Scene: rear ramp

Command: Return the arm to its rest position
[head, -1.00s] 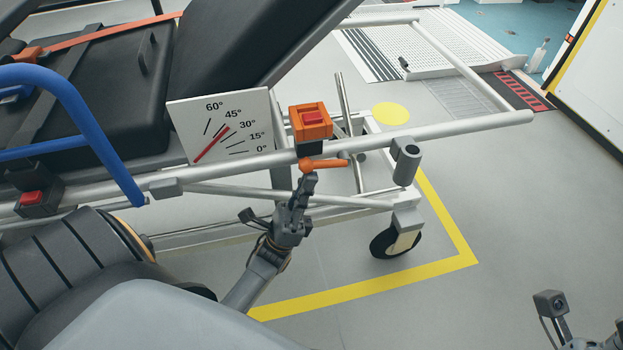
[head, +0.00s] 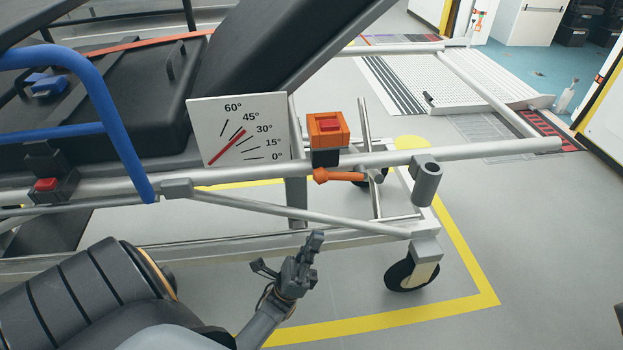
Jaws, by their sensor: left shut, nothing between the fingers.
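My left gripper (head: 315,241) is shut and empty. It is in the lower middle of the head view, in front of the stretcher's lower frame and apart from the orange lever (head: 339,175). The backrest (head: 270,55) is raised, and the red pointer on the angle plate (head: 238,130) lies between the 30° and 45° marks.
A blue side rail (head: 105,105) rises at the left. A caster wheel (head: 411,274) stands inside the yellow floor line (head: 400,315). A ramp (head: 455,80) lies at the back right. The grey floor (head: 550,240) at the right is clear.

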